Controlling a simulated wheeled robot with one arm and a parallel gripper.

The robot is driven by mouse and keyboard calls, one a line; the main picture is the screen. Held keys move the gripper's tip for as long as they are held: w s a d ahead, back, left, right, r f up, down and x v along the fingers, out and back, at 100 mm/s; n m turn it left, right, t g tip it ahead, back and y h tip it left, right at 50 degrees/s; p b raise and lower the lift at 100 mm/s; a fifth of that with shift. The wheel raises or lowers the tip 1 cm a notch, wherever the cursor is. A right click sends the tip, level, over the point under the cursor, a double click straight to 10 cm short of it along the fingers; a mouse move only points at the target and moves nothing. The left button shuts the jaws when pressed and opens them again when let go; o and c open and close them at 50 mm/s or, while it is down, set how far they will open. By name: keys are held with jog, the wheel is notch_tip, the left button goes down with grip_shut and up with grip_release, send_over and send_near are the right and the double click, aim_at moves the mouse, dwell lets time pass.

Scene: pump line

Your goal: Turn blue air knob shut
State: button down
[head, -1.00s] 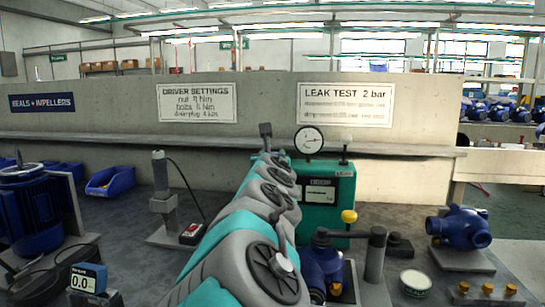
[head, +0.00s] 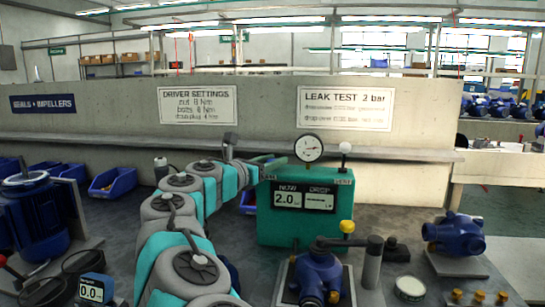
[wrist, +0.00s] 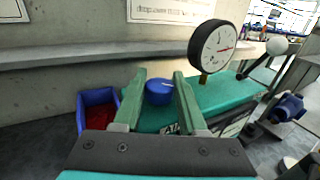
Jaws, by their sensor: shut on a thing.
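The blue air knob (wrist: 159,92) sits on top of the green leak tester (wrist: 222,94). My gripper (wrist: 160,90) has its two green fingers on either side of the knob and is shut on it. In the head view my gripper (head: 264,162) is at the top left corner of the tester (head: 302,224), and the knob is hidden there. The tester's display (head: 303,197) reads 2.0 under NOW and dashes under DROP.
A blue pump (head: 318,278) sits clamped in front. A blue bin (wrist: 97,110) is left of the tester. A concrete ledge (wrist: 80,50) runs behind.

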jog(key=shift+w+f+m+g+h, duration=0.1)
jog(key=shift+m+g+h, duration=1.3)
jog(key=shift+g+h, duration=0.2)
jog(key=shift+m+g+h, duration=0.4)
jog(key=shift+m+g, duration=0.1)
jog(key=shift+g, duration=0.1)
jog(key=shift+c, duration=2.3)
grip_release()
jog(key=shift+a, duration=0.1)
jog(key=v, duration=0.7)
jog(key=shift+s+a, duration=0.2)
jog(key=shift+s, duration=0.1)
